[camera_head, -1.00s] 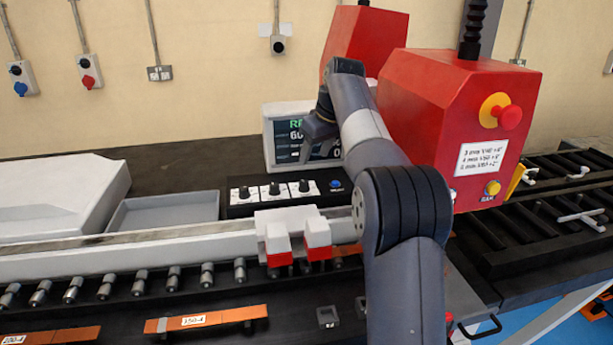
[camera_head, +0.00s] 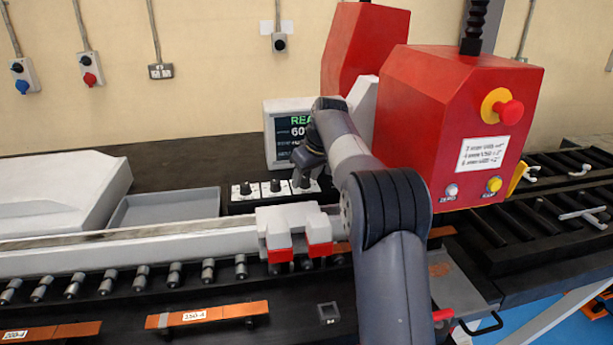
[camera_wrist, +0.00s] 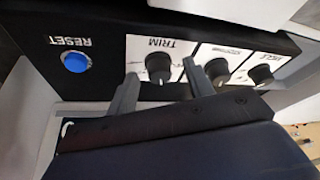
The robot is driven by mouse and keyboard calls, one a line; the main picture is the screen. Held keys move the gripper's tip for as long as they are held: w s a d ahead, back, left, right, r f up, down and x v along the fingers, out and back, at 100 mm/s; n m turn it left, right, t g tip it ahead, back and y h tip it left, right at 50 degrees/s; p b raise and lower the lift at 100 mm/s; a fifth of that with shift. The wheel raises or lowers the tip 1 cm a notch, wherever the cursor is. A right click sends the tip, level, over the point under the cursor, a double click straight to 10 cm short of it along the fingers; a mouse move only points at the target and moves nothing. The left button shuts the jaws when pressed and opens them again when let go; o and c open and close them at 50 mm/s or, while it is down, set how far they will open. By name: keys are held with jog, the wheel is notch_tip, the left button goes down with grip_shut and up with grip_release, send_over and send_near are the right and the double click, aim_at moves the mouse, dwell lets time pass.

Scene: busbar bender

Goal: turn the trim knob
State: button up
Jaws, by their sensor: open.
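The trim knob (camera_wrist: 159,66) is black and round, on a white plate marked TRIM, upside down in the wrist view. My gripper (camera_wrist: 161,72) is open, with one grey finger on each side of the knob. I cannot tell whether either finger touches it. In the head view my gripper (camera_head: 306,172) is over the right end of the knob row and largely hides the trim knob. The control panel (camera_wrist: 107,50) is black. The middle knob (camera_wrist: 217,68) is close beside one finger.
A third knob (camera_wrist: 262,74) and a blue RESET button (camera_wrist: 76,62) flank the row. A display (camera_head: 281,140) stands behind the panel. White clamps with red tips (camera_head: 291,235) are in front. A red machine housing (camera_head: 430,110) stands right of my arm.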

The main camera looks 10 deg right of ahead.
jog(key=shift+c, duration=0.4)
jog(key=c, duration=0.9)
jog(key=shift+r+m+p, duration=0.1)
jog(key=shift+m+p, duration=0.2)
jog(key=m+h+p, duration=0.1)
jog(key=m, duration=0.1)
jog(key=m+h+p, duration=0.1)
jog(key=m+p, duration=0.1)
jog(key=shift+a+r, duration=0.15)
jog(key=shift+a, duration=0.05)
jog(key=m+h+p, duration=0.1)
jog(key=m+p, duration=0.1)
jog(key=m, duration=0.1)
jog(key=shift+a+m, duration=0.1)
jog(key=shift+m, duration=0.3)
jog(key=shift+f+m+h+p, duration=0.2)
jog(key=shift+m+h+p, duration=0.6)
jog(key=shift+m, duration=0.7)
